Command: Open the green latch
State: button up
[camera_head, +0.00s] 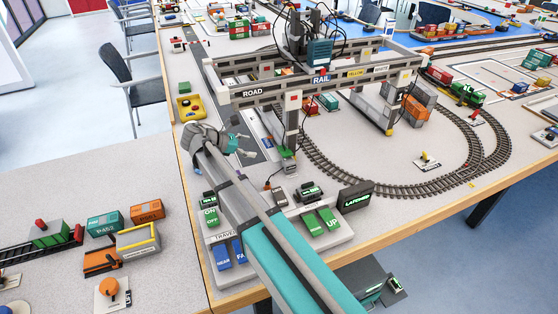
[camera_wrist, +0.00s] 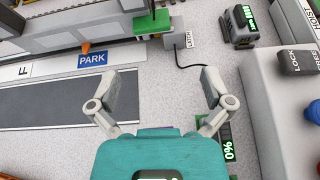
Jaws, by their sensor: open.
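The green latch (camera_wrist: 152,22) is a green block on the foot of the gantry leg, at the top centre of the wrist view. A white label reading LATCH (camera_wrist: 190,40) lies just right of it, beside a black cable. In the head view the latch (camera_head: 283,152) is a small green piece at the base of the near gantry leg. My gripper (camera_wrist: 168,82) is open and empty, its fingers spread over the grey table short of the latch. In the head view my gripper (camera_head: 243,145) is left of the latch, partly hidden by my arm.
The gantry crane (camera_head: 318,85) stands over the road and rail track. A control panel (camera_head: 334,238) with green buttons is at the front edge. In the wrist view, a blue PARK sign (camera_wrist: 92,59) and dark road lie left, and a grey LOCK/FREE box (camera_wrist: 285,95) right.

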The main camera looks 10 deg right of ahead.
aim_at(285, 150)
jog(key=shift+w+a+f+n+h+b, duration=0.15)
jog(key=shift+w+a+n+h+b, duration=0.1)
jog(key=shift+a, duration=0.2)
jog(key=shift+w+a+f+n+h+b, duration=0.15)
jog(key=shift+w+a+n+b, duration=0.1)
jog(key=shift+a, duration=0.2)
jog(key=shift+d, duration=0.1)
jog(key=b+x, duration=0.2)
jog(key=x, duration=0.5)
jog(key=b+x, duration=0.3)
jog(key=x, duration=0.3)
jog(key=shift+w+d+f, duration=0.2)
jog(key=shift+w+d, duration=0.05)
jog(key=shift+c, duration=0.3)
